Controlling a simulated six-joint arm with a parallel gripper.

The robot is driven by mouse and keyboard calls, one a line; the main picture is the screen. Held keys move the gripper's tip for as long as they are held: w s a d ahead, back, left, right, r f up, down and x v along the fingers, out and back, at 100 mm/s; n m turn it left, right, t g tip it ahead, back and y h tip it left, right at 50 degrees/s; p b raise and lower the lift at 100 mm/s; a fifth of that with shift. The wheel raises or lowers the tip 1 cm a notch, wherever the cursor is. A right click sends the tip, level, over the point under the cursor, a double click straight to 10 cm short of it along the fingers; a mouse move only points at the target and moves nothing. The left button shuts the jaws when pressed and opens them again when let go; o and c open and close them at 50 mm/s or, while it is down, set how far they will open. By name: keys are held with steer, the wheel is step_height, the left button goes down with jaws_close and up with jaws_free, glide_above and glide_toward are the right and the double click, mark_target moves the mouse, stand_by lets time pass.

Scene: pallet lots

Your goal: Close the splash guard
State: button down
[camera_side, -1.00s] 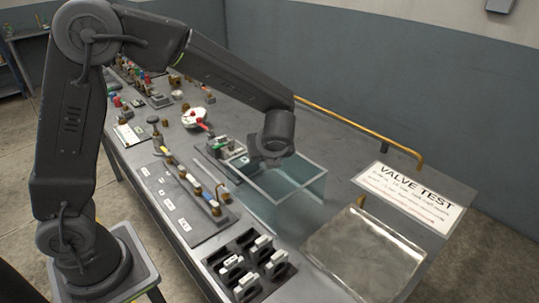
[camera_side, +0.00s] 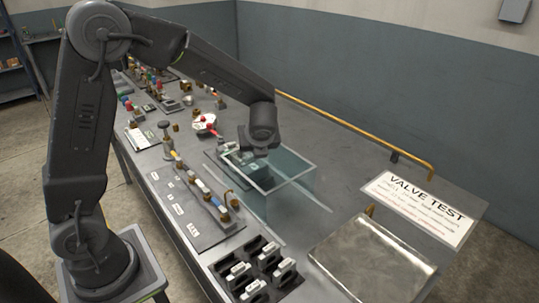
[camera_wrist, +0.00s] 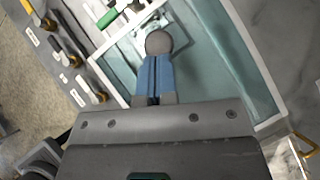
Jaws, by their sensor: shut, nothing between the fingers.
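The splash guard (camera_side: 290,198) is a clear, bluish box-like cover with a pale rim, standing on the bench near the middle of the side view. Its far-left end overlaps a small fixture (camera_side: 238,158), seen partly through the clear panel. In the wrist view the guard (camera_wrist: 222,72) fills the middle and right as a teal see-through panel with a pale frame. My gripper (camera_side: 260,150) is at the guard's far rim; its fingertips are hard to see there. In the wrist view my gripper (camera_wrist: 158,48) has its blue-padded fingers together, empty, over the guard. I cannot tell whether they touch it.
A VALVE TEST sign (camera_side: 420,208) and a shiny metal tray (camera_side: 372,258) are on the right. A black holder (camera_side: 262,268) with several parts is at the front. A row of valves on a labelled plate (camera_side: 180,205) is at left. A yellow rail (camera_side: 350,125) runs along the back.

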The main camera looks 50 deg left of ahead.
steer(key=a, duration=1.3)
steer(key=shift+a, duration=0.25)
steer(key=s+d+f+v, duration=0.1)
steer(key=d+f+v, duration=0.1)
steer(key=v, duration=1.1)
steer(key=s+d+r+n+t+h, duration=0.1)
steer(key=s+d+n+h, duration=0.2)
steer(key=s+d+n, duration=0.4)
steer(key=s+d+r+n+t+h, duration=0.1)
steer(key=s+d+n+h, duration=0.3)
steer(key=n, duration=1.2)
steer(key=s+d+r, duration=0.1)
steer(key=s+d, duration=0.3)
steer(key=s, duration=0.2)
steer(key=shift+s+r, duration=0.15)
steer(key=shift+r, duration=0.15)
